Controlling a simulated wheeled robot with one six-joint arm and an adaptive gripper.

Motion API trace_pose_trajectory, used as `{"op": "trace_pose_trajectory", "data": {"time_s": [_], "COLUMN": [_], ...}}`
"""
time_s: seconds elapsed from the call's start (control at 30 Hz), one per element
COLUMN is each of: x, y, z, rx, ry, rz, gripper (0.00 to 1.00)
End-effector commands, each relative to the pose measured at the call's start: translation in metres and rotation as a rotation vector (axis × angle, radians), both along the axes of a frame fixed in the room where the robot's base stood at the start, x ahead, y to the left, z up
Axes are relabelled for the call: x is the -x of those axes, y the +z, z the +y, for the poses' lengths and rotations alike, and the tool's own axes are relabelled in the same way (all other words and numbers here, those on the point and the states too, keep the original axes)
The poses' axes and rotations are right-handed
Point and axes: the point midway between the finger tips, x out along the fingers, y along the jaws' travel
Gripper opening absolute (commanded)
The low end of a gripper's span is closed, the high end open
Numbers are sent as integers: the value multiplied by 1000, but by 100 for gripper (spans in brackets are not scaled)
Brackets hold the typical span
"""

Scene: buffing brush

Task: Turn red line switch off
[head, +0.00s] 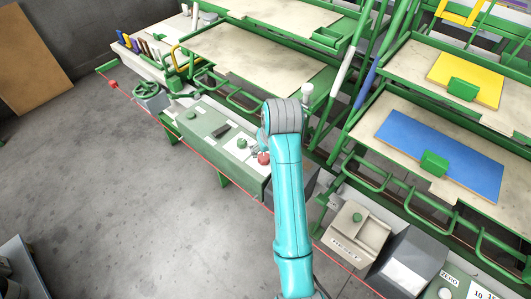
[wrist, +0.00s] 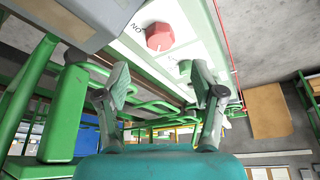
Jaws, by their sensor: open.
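A red knob (wrist: 160,37) sits on a pale panel at the top of the wrist view, with upside-down lettering that seems to read ON beside it. The red knob (head: 263,158) also shows in the head view, on the right end of a grey-green control box (head: 215,140), just below my arm's end. A thin red line (head: 185,150) runs along the front of the machine; it also shows at the right of the wrist view (wrist: 229,50). My gripper (wrist: 160,82) is open and empty, its fingers apart and short of the knob. In the head view my arm mostly hides it.
Green knobs (head: 242,143) and a dark handle sit on the same box. Green rails and frames stand behind it. A beige box with a green button (head: 357,217) is to the right. The grey floor (head: 110,190) in front is mostly clear.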

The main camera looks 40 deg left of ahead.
Motion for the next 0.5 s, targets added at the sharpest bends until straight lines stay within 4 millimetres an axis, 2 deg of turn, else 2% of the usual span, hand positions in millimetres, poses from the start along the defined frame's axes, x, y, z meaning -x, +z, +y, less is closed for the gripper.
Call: {"op": "trace_pose_trajectory", "data": {"time_s": [0.1,0.2,0.5], "x": [4,6,9], "y": [19,29,38], "z": [-6,-10,-13], "rx": [-2,-1,1], "ry": [0,0,0], "rz": [-3,-1,1], "gripper": [68,68,68]}}
